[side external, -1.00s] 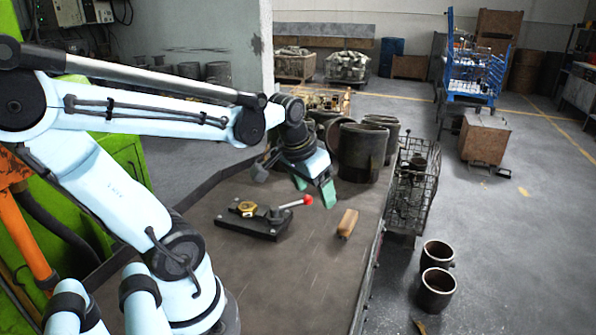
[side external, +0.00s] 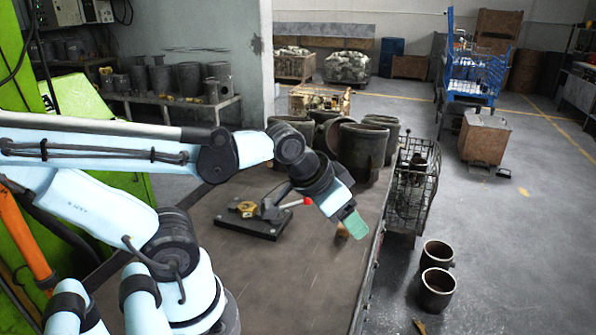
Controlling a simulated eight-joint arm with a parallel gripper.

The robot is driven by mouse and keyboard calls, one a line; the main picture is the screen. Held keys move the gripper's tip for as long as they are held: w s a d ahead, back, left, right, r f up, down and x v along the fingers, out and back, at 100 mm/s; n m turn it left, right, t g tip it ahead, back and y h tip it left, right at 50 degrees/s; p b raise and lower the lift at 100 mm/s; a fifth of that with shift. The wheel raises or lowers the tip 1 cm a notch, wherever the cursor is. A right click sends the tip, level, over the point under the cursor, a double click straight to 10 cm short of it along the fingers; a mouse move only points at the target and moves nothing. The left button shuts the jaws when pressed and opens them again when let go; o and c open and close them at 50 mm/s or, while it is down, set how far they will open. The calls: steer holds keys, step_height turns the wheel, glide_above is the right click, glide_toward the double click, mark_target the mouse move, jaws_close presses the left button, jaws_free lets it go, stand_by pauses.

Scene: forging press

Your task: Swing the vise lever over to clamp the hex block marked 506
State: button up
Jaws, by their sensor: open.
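The vise (side external: 252,226) is a dark flat base on the bench top. A brass-coloured hex block (side external: 247,209) sits in it; any number on it is too small to read. The lever (side external: 292,205) points right and ends in a red ball (side external: 308,201). My gripper (side external: 312,217) is open, with one green-tipped finger to the right of the red ball and the other finger near the vise's right end. The red ball appears between the fingers in the picture; contact cannot be told. Part of the lever's base is hidden by my gripper.
Large dark cylindrical pots (side external: 363,150) stand at the bench's back. A wire basket (side external: 412,190) is beyond its right edge. The front of the bench is clear.

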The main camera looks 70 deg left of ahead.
steer(key=s+a+y, duration=0.1)
steer(key=a, duration=0.3)
steer(key=s+a+g+y, duration=0.1)
steer(key=a, duration=0.3)
steer(key=s+a+m+y, duration=0.1)
steer(key=a+y, duration=0.1)
steer(key=a, duration=0.1)
steer(key=shift+s+a+g, duration=0.1)
steer(key=shift+a+g, duration=0.3)
jaws_close()
steer(key=shift+x, duration=4.85)
steer(key=shift+a+f, duration=0.15)
steer(key=shift+a, duration=0.1)
steer(key=shift+w+a+f, duration=0.2)
steer(key=shift+a, duration=0.7)
steer(key=shift+w+a+f, duration=0.15)
steer(key=shift+w+a, duration=0.05)
steer(key=shift+a, duration=0.65)
steer(key=shift+w+a, duration=0.1)
